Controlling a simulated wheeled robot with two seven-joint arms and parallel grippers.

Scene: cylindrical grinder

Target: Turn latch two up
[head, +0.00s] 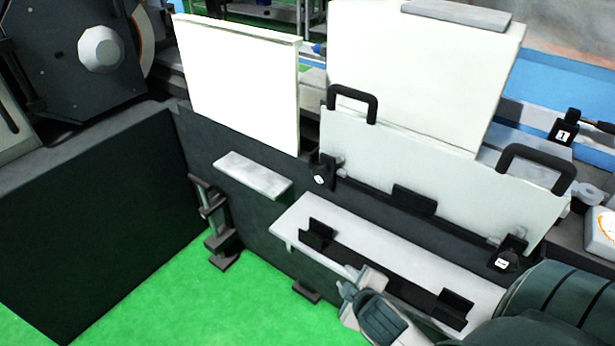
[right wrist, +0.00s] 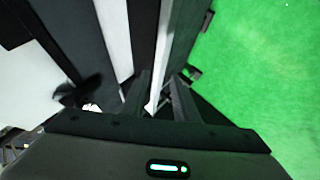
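Small black latches with white labels show in the head view. One latch (head: 320,172) is at the left end of the white panel (head: 440,165), and another latch (head: 507,255) is at its lower right end. A third latch (head: 562,130), marked 1, stands upright farther back at the right. The labels on the two panel latches are too small to read surely. My right gripper (head: 352,286) is in front of the machine, below the panel and apart from both its latches. My left gripper is not in view.
The panel has two black handles (head: 353,103). A light ledge (head: 290,220) with black brackets (head: 317,235) juts out close to my right gripper. A smaller shelf (head: 253,175) is to its left. The green floor (head: 170,290) is clear at the lower left.

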